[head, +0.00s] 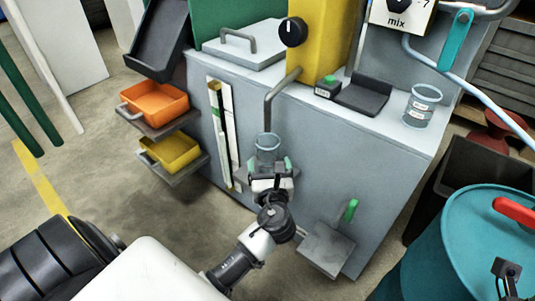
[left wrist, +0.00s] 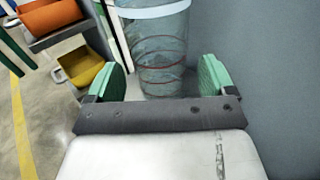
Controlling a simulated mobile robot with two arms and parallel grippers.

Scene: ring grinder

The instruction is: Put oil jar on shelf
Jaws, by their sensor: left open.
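A clear glass jar (head: 267,145) is below the end of a bent grey pipe (head: 268,100) at the front of the grey machine. My left gripper (head: 270,166) is open at this jar. In the left wrist view the jar (left wrist: 160,55) is between the green fingertips (left wrist: 160,78), with a gap visible on each side. A second clear jar (head: 420,106) with a label stands upright on the machine top at the right; its label is too small to read. I cannot tell which surface is the named shelf.
An orange bin (head: 155,101) and a yellow bin (head: 172,152) sit on side ledges at the left. A small grey plate (head: 328,250) with a green handle juts out low on the machine front. A teal drum (head: 470,245) stands at right. A black tray (head: 364,96) lies on the machine top.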

